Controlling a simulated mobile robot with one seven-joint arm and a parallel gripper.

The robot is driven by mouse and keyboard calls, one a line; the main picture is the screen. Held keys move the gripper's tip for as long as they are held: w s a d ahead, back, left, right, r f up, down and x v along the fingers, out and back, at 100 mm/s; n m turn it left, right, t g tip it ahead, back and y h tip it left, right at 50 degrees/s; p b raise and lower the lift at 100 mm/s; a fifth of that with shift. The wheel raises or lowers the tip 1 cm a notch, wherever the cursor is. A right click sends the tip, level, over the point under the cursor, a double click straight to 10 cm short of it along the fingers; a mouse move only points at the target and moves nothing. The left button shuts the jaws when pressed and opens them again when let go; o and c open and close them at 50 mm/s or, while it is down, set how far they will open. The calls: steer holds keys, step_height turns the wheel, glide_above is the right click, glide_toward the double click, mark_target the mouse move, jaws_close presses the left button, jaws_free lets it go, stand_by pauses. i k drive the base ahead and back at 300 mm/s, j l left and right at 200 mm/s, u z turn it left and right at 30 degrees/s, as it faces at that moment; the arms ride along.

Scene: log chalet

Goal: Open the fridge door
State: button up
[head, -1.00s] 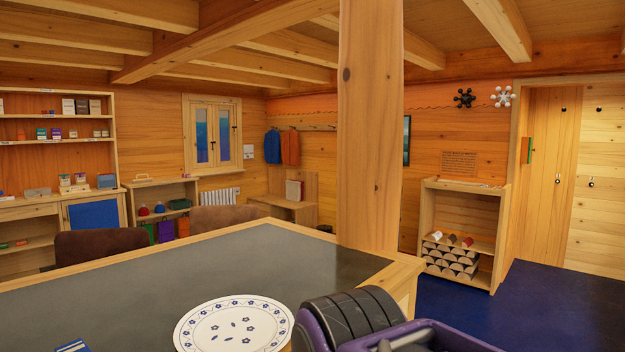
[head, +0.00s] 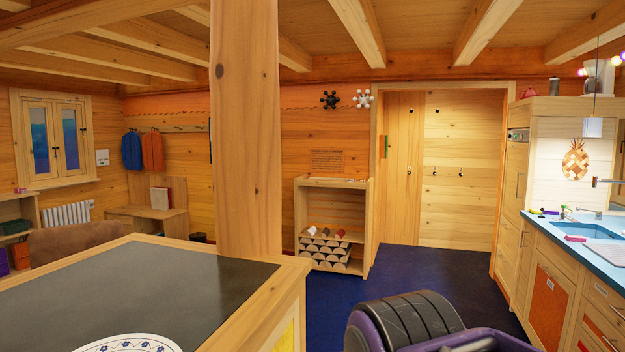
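No door is plainly a fridge door. A purple and black part of my own body shows at the bottom, right of the middle. My gripper is not in view.
A dark-topped table (head: 150,290) and a wooden post (head: 246,130) fill the left foreground. A blue counter (head: 605,255) with a sink runs along the right. Blue floor (head: 430,270) is clear between them, towards a wooden door (head: 402,170) and shelf unit (head: 337,262).

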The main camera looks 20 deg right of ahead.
mark_target(516, 167)
steer(key=i+z, duration=0.15)
steer(key=z, duration=1.45)
steer(key=i+u, duration=0.15)
steer(key=i, duration=6.25)
steer(key=j, duration=0.1)
